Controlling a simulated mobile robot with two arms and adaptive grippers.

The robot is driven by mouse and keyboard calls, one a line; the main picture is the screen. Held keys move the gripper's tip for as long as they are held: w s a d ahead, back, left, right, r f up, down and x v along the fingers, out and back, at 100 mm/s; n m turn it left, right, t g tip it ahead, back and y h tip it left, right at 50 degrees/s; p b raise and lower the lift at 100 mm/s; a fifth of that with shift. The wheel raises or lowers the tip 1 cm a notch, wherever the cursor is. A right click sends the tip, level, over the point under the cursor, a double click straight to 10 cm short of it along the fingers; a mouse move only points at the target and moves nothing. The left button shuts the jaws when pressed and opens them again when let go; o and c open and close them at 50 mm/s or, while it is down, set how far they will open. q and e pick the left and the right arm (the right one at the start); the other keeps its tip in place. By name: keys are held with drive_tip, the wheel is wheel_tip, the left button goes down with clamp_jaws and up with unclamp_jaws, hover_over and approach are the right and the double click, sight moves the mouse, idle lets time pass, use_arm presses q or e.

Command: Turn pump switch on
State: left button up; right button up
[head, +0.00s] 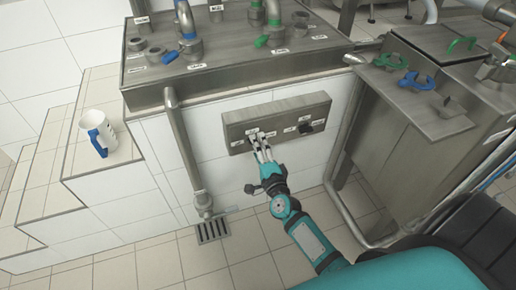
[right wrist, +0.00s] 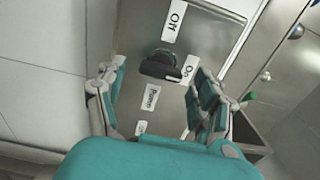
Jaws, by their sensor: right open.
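The grey metal switch panel (head: 277,115) is on the white tiled wall below the steel counter. My right gripper (head: 261,150) reaches up to the panel's left part. In the right wrist view, the dark pump switch (right wrist: 160,65) sits between the tips of my open right gripper (right wrist: 157,78). I cannot tell whether the fingers touch it. An "Off" label (right wrist: 174,22) is above the switch, an "On" label (right wrist: 188,74) is at its lower right, and a "Pump" label (right wrist: 151,97) is below. My left gripper is not in view.
A second dark switch (head: 306,128) is on the panel's right part. A vertical steel pipe (head: 184,150) runs left of the panel to a floor drain (head: 212,230). A white and blue cup (head: 100,135) stands on the tiled ledge. A steel cabinet (head: 390,150) stands at the right.

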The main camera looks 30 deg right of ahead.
drive_tip(key=s+a, duration=0.2)
drive_tip(key=s, duration=0.9)
drive_tip(key=shift+s, duration=0.3)
